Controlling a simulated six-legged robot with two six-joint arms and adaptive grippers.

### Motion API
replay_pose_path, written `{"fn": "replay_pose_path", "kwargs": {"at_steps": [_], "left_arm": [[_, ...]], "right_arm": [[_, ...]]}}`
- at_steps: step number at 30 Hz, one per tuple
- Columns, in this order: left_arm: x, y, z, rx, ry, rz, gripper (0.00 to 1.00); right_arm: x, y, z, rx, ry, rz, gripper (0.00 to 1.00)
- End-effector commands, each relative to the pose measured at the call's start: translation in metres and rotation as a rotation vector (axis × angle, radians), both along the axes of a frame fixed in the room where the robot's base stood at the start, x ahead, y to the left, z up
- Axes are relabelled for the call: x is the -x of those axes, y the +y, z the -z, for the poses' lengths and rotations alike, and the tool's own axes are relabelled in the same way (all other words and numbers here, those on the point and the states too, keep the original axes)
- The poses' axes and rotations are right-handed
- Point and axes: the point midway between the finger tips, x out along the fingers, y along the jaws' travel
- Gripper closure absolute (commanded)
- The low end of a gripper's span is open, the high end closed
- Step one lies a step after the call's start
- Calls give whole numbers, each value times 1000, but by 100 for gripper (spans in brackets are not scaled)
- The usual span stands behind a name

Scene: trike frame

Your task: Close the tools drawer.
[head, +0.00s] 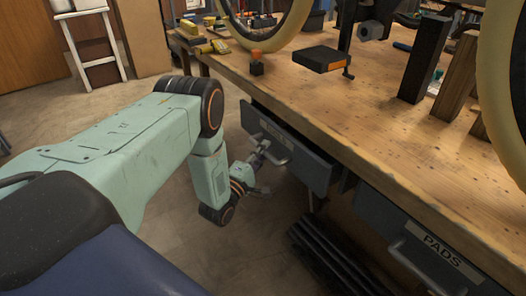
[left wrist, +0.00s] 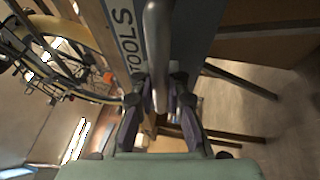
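The tools drawer (head: 312,166) is a dark grey drawer under the workbench's front edge. It stands pulled out, its front clear of the bench. Its TOOLS label (left wrist: 128,42) shows in the left wrist view. Its pale metal bar handle (head: 272,150) also shows large in the left wrist view (left wrist: 157,48), running down between the fingers. My left gripper (head: 256,162) is at this handle, with one dark finger on each side, closed in on the bar. The exact contact is partly hidden by the fingers. My right gripper is not in view.
A shut-looking PADS drawer (head: 432,245) is at the right. Dark bars (head: 325,262) lie below the bench. Open floor (head: 160,240) lies beneath my left arm.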

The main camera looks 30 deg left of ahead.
Motion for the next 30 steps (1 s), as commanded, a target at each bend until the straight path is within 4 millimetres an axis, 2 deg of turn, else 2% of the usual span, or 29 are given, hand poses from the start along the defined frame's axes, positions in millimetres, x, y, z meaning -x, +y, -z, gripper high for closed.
{"fn": "replay_pose_path", "kwargs": {"at_steps": [3, 21, 26, 30], "left_arm": [[0, 0, 0, 0, 0, 0, 100], [-1, 0, 0, 0, -1, 0, 100], [-12, -5, 1, 0, -4, 2, 100], [-29, -12, 2, -1, -4, 1, 100]], "right_arm": [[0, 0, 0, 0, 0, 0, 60], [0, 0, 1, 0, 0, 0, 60], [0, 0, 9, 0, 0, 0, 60], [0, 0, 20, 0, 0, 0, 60]]}}
